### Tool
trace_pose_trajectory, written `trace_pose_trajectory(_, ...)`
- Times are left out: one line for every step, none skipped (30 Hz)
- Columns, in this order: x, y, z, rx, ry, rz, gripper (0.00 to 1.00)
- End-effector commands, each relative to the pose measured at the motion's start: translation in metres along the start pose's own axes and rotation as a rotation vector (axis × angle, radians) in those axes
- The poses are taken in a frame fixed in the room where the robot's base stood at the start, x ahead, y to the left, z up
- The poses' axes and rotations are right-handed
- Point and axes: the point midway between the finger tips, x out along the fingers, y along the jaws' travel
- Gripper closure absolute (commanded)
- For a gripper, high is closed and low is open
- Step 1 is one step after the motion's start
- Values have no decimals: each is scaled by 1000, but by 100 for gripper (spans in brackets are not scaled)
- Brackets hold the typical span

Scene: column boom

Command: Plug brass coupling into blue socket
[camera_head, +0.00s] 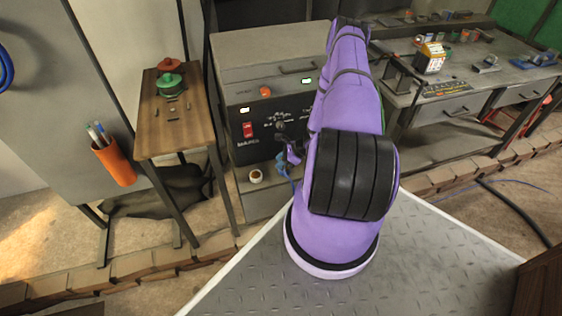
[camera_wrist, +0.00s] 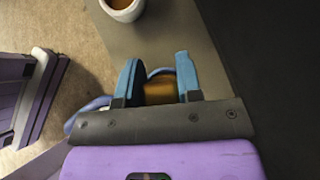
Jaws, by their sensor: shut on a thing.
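My gripper (camera_wrist: 158,72) is shut on the brass coupling (camera_wrist: 160,90), which shows as a brass-coloured block between the two blue fingers in the wrist view. A blue cable or hose (camera_wrist: 95,105) curves out at the left of the fingers. In the head view my gripper (camera_head: 283,163) is small, low in front of the grey machine; the coupling cannot be made out there. I cannot pick out the blue socket in either view. My purple arm hides part of the machine's right side.
The grey machine (camera_head: 262,50) has a black panel (camera_head: 258,143) with a red switch (camera_head: 247,130). A white cup (camera_head: 256,177) with brown contents stands on the ledge below, near my gripper; the wrist view shows it too (camera_wrist: 122,12). A wooden side table (camera_head: 160,135) stands left.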

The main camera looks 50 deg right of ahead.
Motion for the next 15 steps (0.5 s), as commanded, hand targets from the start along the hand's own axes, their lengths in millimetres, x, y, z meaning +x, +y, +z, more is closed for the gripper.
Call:
trace_pose_trajectory(1, 0, -1, 0, 0, 0, 99)
trace_pose_trajectory(1, 0, -1, 0, 0, 0, 63)
trace_pose_trajectory(1, 0, 0, 0, 0, 0, 57)
trace_pose_trajectory(1, 0, 0, 0, 0, 0, 57)
trace_pose_trajectory(1, 0, 0, 0, 0, 0, 57)
trace_pose_trajectory(1, 0, 0, 0, 0, 0, 57)
trace_pose_trajectory(1, 0, 0, 0, 0, 0, 57)
trace_pose_trajectory(1, 0, 0, 0, 0, 0, 57)
trace_pose_trajectory(1, 0, 0, 0, 0, 0, 57)
trace_pose_trajectory(0, 0, -1, 0, 0, 0, 57)
trace_pose_trajectory(0, 0, 0, 0, 0, 0, 57)
trace_pose_trajectory(-1, 0, 0, 0, 0, 0, 57)
trace_pose_trajectory(-2, 0, 0, 0, 0, 0, 57)
trace_pose_trajectory(-4, 0, 0, 0, 0, 0, 57)
trace_pose_trajectory(-6, 0, 0, 0, 0, -1, 57)
